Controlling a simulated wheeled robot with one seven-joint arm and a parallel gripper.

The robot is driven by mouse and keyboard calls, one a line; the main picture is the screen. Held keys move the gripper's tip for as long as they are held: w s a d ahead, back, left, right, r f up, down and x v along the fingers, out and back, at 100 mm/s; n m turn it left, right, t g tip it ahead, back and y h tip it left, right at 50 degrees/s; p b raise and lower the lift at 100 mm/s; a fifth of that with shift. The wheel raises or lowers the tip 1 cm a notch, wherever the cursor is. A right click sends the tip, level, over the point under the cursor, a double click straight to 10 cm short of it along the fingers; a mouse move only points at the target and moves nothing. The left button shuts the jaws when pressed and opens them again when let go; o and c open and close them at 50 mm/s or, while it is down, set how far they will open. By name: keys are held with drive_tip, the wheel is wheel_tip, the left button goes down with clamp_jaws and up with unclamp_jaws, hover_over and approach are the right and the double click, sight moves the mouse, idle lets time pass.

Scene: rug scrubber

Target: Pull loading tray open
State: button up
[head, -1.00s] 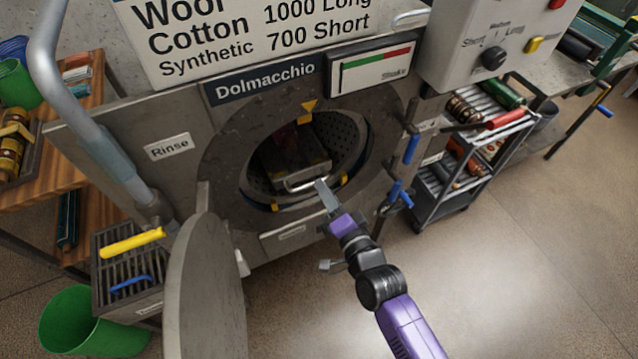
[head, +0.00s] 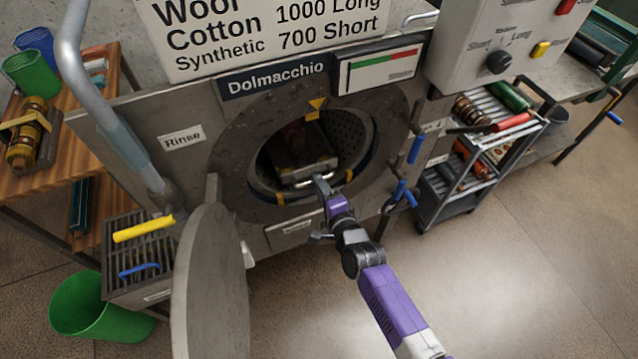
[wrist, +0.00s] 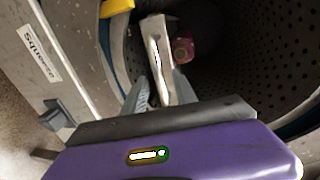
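The loading tray (head: 305,160) is a grey metal tray inside the round drum opening of the machine, with a pale bar handle (head: 308,182) on its front. In the wrist view, the tray's front (wrist: 163,75) and its bright handle (wrist: 154,48) point towards my gripper. My gripper (head: 321,182) is at the drum's lower rim, at the right end of the handle. In the wrist view my gripper (wrist: 160,88) has its fingers apart, one on each side of the tray's front end. I cannot tell whether they touch it.
The round drum door (head: 210,285) hangs open at lower left. Blue-handled levers (head: 404,193) stick out right of the opening. A crate with a yellow handle (head: 143,228) and a green bucket (head: 100,307) stand left. A cart (head: 480,160) stands right; floor in front is clear.

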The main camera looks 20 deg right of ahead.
drive_tip(key=shift+w, duration=0.35)
drive_tip(key=shift+c, duration=0.2)
clamp_jaws()
drive_tip(key=shift+f, duration=0.1)
idle(1.0)
